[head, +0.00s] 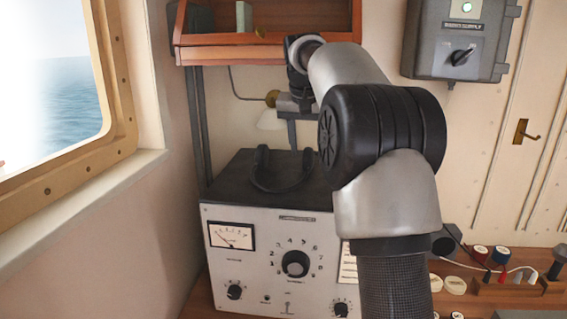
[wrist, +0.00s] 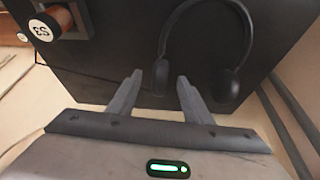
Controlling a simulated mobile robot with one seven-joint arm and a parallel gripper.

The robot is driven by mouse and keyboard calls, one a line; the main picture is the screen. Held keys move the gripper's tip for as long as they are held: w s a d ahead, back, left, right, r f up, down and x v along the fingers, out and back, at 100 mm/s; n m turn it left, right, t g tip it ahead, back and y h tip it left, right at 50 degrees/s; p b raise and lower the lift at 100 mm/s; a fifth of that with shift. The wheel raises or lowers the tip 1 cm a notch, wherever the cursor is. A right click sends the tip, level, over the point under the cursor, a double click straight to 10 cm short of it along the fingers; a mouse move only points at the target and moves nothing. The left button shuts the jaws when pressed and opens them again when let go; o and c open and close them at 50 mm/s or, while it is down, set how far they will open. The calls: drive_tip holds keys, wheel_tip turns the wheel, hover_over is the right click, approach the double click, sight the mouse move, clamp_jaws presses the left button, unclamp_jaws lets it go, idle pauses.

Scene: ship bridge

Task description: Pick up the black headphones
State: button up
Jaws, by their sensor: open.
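The black headphones (head: 280,188) lie on the dark top of a grey instrument box (head: 270,262), with the headband curving toward the front. My gripper (head: 303,138) is above the back part of that top, partly hidden by my own arm. In the wrist view the headphones (wrist: 225,87) are at upper right. My open gripper (wrist: 158,88) has one ear cup showing between its fingertips, or just beyond them; I cannot tell the depth. The other ear cup is to the right of the right finger. The gripper holds nothing.
A wooden shelf (head: 268,50) hangs above the box, close to my wrist. A small wall lamp (head: 271,119) is behind. The window wall (head: 100,200) is at left. A wooden desk (head: 485,262) with small items extends at right. A labelled cylinder (wrist: 65,20) shows at upper left.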

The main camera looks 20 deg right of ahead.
sight(307, 154)
drive_tip(key=x, duration=0.5)
drive_tip(key=shift+f, duration=0.15)
drive_tip(key=shift+w, duration=0.1)
drive_tip(key=c, duration=1)
